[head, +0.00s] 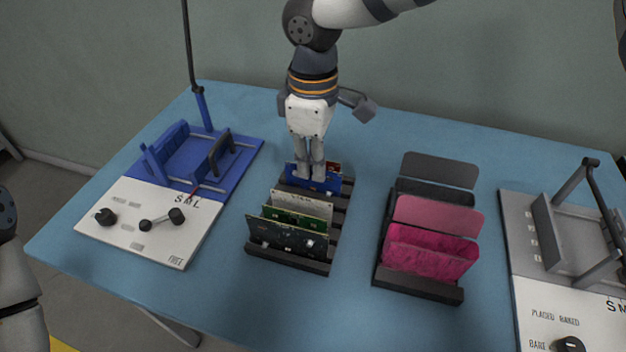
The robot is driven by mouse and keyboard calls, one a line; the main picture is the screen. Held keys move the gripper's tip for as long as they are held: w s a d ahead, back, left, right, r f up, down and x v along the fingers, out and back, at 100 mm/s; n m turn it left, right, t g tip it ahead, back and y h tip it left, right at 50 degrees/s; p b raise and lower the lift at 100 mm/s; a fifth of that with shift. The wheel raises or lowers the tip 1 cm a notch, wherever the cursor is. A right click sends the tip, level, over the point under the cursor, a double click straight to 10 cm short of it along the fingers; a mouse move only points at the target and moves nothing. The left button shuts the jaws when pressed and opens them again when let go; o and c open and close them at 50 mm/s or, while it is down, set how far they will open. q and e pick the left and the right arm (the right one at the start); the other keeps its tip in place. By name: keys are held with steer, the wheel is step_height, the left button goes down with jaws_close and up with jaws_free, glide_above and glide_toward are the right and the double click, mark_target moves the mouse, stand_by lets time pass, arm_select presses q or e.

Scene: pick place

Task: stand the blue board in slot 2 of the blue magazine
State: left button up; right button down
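The blue board (293,178) stands upright at the far part of a dark slotted rack (290,262), behind several other boards. My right gripper (310,180) points straight down at it, with its fingers overlapping the board's upper middle. Whether the fingers are closed on the board or only beside it cannot be told. The only blue holder in view is a blue fixture (244,163) with upright walls at the left, and I cannot tell its slot numbers. Part of my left arm shows at the left edge, but its gripper is out of view.
A black board (287,238), a green board (318,220) and a pale board (302,203) stand in the near rack. A second dark rack (420,290) with pink and grey panels stands right. A grey fixture (540,225) is at far right. Blue table is clear between them.

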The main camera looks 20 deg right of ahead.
steer(key=shift+r, duration=0.15)
step_height(320, 180, up, 3)
steer(key=shift+f+p, duration=0.2)
steer(key=shift+p, duration=0.25)
steer(key=shift+r+p, duration=0.55)
steer(key=shift+r, duration=1.6)
arm_select(q)
steer(key=w+r+t, duration=0.1)
steer(key=w+r, duration=0.1)
steer(key=shift+w+r, duration=0.25)
steer(key=shift+w, duration=0.05)
